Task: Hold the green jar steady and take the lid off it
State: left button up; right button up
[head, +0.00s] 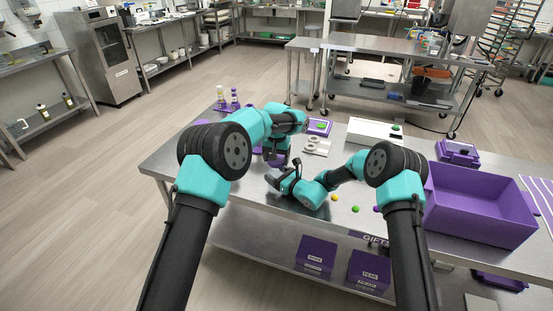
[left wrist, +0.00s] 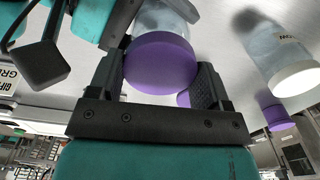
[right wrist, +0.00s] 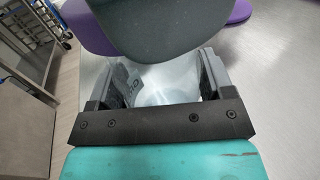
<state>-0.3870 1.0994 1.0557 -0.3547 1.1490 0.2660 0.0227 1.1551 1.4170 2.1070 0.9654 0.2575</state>
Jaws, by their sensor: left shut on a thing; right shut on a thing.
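The jar (right wrist: 155,82) is clear, with a partly hidden dark label; I cannot make out green contents. My right gripper (right wrist: 160,92) is shut on its body, a finger on each side, in the right wrist view. A purple lid (left wrist: 160,66) tops a clear jar body in the left wrist view. My left gripper (left wrist: 155,80) is shut around this lid. In the head view both grippers meet at the left part of the table, and my arms mostly hide the jar. I cannot tell whether the lid is still seated.
A purple bin (head: 480,205) is at the table's right. Small coloured balls (head: 355,209) lie near the front edge. A white box (head: 375,132) stands behind.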

pick_arm(q)
jog(key=shift+r, duration=2)
pick_arm(e)
jog(key=o, duration=1.7)
jog(key=shift+s+d, duration=0.1)
jog(key=v, duration=1.1)
jog(key=shift+s+d, duration=0.25)
jog(key=shift+d, duration=0.05)
